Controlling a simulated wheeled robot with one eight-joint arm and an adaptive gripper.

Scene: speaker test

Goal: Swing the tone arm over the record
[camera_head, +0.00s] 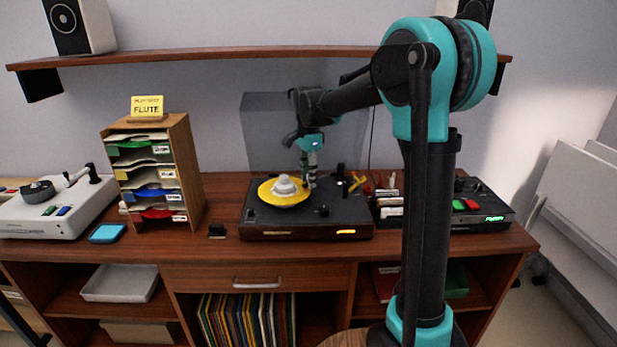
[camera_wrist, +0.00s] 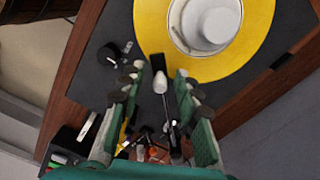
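The turntable (camera_head: 335,212) is a dark deck with a wooden front, standing on the cabinet. A yellow record (camera_head: 265,196) lies on it with a white round piece (camera_head: 285,185) at its centre; the record also fills the top of the wrist view (camera_wrist: 255,45). The tone arm (camera_wrist: 160,84), with a black and white head and thin rod, shows between my fingers, its head at the record's edge in the picture. My gripper (camera_head: 309,180) is low over the deck, right of the record. Its green fingers (camera_wrist: 159,76) are open, with gaps on both sides of the tone arm.
A raised dark lid (camera_head: 265,130) stands behind the deck. A wooden sorter (camera_head: 190,170) and a white record player (camera_head: 60,212) are to the left. A small rack (camera_head: 390,205) and a dark device (camera_head: 485,212) are to the right. A shelf (camera_head: 230,54) runs above.

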